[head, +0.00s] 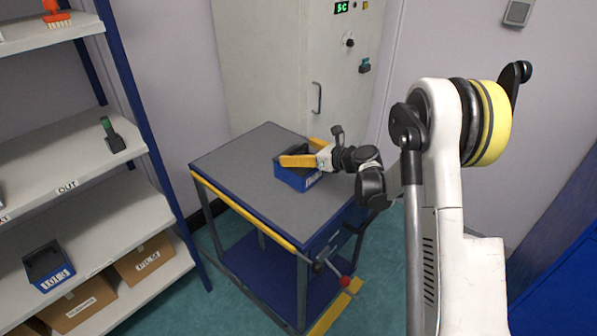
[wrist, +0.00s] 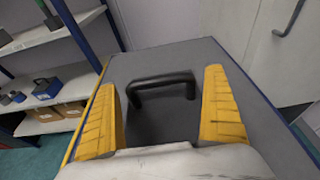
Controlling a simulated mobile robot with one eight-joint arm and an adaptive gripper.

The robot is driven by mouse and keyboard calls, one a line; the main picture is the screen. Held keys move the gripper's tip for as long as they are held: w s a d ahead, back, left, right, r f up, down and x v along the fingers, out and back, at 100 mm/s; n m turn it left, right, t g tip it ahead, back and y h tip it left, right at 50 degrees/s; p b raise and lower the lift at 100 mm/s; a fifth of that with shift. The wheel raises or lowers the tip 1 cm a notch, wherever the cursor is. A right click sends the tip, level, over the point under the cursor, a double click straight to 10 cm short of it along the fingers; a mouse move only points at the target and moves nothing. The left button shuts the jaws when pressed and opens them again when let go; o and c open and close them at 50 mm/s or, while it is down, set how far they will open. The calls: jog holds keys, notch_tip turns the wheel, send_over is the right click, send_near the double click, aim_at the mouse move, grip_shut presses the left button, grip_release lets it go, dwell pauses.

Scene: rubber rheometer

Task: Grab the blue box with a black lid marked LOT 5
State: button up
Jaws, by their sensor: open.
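A blue box (head: 296,180) with a black lid stands on the grey-topped table in the head view. Its front label is too small to read. My gripper (head: 299,152), with yellow fingers, is open over the box and partly hides its lid. In the wrist view, the black lid (wrist: 160,122) and its raised black handle (wrist: 160,81) show between the two open fingers (wrist: 168,108). The handle is not clamped, and gaps show on both sides. A second blue box (head: 48,266) with a black lid sits on a left shelf; its label is unclear.
The table (head: 262,146) is otherwise clear, with a yellow front-left rail and a red-knobbed lever (head: 345,281). Shelves (head: 78,137) with cardboard boxes (head: 144,258) stand at left. A grey cabinet (head: 270,65) with a handle stands close behind the table.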

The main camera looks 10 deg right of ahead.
jog(key=shift+r, duration=0.1)
jog(key=c, duration=1.4)
jog(key=shift+o, duration=0.2)
jog(key=shift+r, duration=0.15)
